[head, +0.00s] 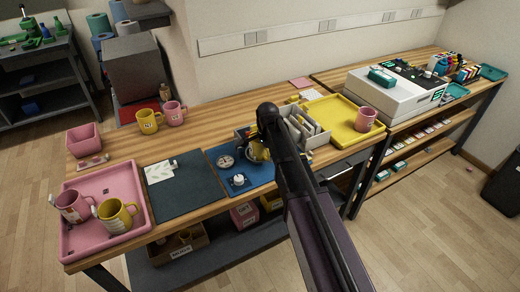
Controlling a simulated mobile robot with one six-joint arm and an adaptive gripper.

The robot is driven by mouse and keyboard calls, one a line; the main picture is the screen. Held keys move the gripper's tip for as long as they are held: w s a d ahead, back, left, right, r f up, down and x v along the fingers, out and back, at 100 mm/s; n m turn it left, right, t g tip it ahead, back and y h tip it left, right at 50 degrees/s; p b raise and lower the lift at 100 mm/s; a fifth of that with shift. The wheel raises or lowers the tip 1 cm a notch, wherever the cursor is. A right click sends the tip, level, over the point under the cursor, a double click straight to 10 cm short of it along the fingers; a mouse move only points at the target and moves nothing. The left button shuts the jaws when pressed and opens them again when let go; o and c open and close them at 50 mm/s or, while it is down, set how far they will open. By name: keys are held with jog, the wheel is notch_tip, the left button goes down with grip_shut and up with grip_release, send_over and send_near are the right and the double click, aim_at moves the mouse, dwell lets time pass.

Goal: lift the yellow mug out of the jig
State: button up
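A yellow mug (259,153) is at the right side of the blue mat (217,153) on the wooden bench. My dark arm crosses in front of it and hides its right part. The jig around it is too small and covered to make out. My gripper (246,146) seems to be a dark shape just left of the mug, below the arm's bend. Its fingers are not clear, so I cannot tell whether it is open, shut or touching the mug.
More mugs stand at the back, yellow (148,121) and pink (174,114), and in the pink tray (132,182). A dark mat (190,197) lies left of the blue one. Right of the arm are a divided box (317,139) and a yellow tray (333,109) with a pink mug (366,120).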

grip_shut()
jog(key=shift+r, duration=0.1)
notch_tip(320, 180, up, 10)
jog(key=p, duration=1)
dwell(0.7)
